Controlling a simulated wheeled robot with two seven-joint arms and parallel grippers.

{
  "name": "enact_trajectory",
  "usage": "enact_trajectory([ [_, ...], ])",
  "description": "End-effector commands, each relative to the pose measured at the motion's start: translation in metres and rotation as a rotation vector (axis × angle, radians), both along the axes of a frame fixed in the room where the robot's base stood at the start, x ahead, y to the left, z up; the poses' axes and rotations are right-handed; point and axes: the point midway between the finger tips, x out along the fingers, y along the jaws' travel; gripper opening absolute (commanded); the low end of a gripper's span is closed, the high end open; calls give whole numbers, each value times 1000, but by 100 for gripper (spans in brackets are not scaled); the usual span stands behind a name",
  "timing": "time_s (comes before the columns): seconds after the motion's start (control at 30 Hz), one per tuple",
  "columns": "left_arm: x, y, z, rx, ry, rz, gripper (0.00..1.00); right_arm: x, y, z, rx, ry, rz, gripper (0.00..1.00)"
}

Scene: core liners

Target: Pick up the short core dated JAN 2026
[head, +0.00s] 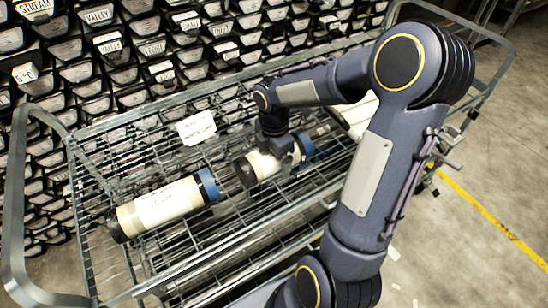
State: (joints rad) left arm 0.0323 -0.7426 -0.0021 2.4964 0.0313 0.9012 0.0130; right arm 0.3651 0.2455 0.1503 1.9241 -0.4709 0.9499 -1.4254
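A short core (262,165) lies on the wire shelf of the cart, with a cream body, a dark left end and a blue right end. My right gripper (284,156) is over its middle, reaching down from above. The fingers are partly hidden, so I cannot see whether they close on the core. A longer core (160,206) with a blue right cap and a dark left end lies to its left. It bears dark writing too small to read. No date is readable on the short core. My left gripper is not in view.
The wire cart (215,245) has raised rails and end handles around the cores. A white sign (197,127) hangs on its back rail. A wall of labelled core liners (110,45) stands behind.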

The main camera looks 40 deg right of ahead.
Motion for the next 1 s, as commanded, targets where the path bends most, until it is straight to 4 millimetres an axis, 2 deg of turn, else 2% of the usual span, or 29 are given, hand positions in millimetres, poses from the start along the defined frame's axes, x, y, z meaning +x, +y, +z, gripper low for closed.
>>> enact_trajectory([
  [0.07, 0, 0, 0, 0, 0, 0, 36, 0, 0, 0, 0, 0, 0, 80],
  [0.57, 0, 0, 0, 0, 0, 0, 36, 0, 0, 0, 0, -1, -1, 15],
  [0.87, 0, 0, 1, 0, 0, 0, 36, 1, 0, 4, 0, -5, -1, 15],
  [1.0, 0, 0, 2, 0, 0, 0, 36, 2, 0, 11, -2, -7, -1, 15],
])
